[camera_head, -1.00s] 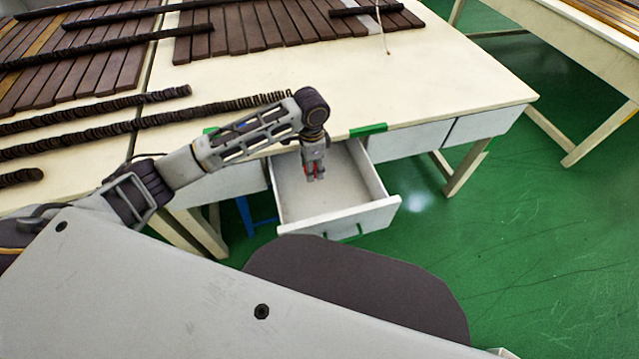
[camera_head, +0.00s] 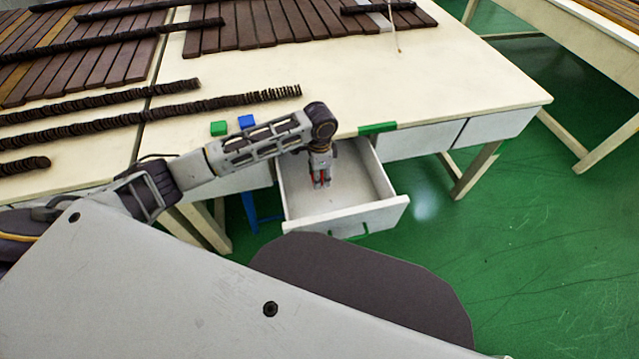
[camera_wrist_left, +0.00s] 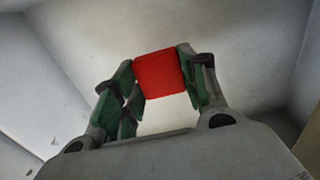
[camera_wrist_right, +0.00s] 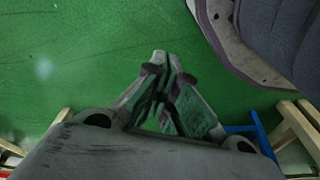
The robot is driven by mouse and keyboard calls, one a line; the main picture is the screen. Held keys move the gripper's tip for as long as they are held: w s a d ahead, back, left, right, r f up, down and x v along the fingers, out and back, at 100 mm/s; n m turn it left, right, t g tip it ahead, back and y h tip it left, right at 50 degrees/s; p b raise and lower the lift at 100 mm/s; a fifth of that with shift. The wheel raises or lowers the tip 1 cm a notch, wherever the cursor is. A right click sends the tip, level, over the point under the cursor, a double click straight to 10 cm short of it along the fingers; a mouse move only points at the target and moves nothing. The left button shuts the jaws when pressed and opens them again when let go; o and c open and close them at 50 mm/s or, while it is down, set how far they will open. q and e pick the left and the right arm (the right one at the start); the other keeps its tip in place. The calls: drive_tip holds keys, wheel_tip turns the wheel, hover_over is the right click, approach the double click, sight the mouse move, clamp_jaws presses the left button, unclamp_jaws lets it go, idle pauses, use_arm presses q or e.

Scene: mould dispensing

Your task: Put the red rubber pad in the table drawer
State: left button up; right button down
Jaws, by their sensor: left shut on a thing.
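The red rubber pad (camera_wrist_left: 160,75) is held between the fingers of my left gripper (camera_wrist_left: 158,80), seen in the left wrist view. In the head view, my left gripper (camera_head: 321,180) points down inside the open table drawer (camera_head: 385,212), with a little red showing at its fingertips. The drawer is pulled out from the table (camera_head: 440,75) and looks empty inside. I cannot tell whether the pad touches the drawer floor. My right gripper (camera_wrist_right: 162,70) shows only in the right wrist view, fingers together and empty, over the green floor.
A green block (camera_head: 218,128) and a blue block (camera_head: 246,121) lie on the table behind my left arm. Rows of dark discs (camera_head: 150,122) and brown slats (camera_head: 245,25) cover the table's left and back. A second table (camera_head: 590,40) stands at the right.

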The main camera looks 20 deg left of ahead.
use_arm(q)
drive_tip(key=shift+f, duration=0.15)
use_arm(e)
drive_tip(key=shift+r, duration=0.1)
